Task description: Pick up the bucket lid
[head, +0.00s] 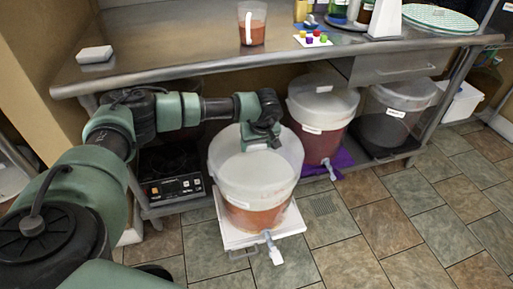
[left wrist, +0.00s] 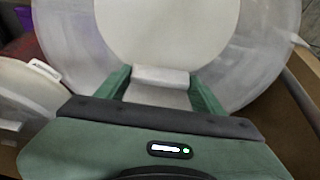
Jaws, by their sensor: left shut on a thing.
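The front bucket (head: 256,214) is a translucent tub with reddish contents, standing on a white platform (head: 296,222) with a spigot (head: 272,248) at its front. Its pale lid (head: 248,172) shows at the top; whether it sits on the rim or is slightly raised I cannot tell. My left gripper (head: 262,143) reaches over the back of the lid. In the left wrist view, my left gripper (left wrist: 163,90) is shut on a white grip block (left wrist: 161,76) of the lid (left wrist: 168,28). My right gripper is not in view.
A second lidded bucket (head: 322,110) with red contents and a dark-filled bin (head: 390,118) stand behind to the right under the steel counter (head: 180,45). A black device with a control panel (head: 174,187) sits left of the front bucket. The tiled floor (head: 400,210) at right is clear.

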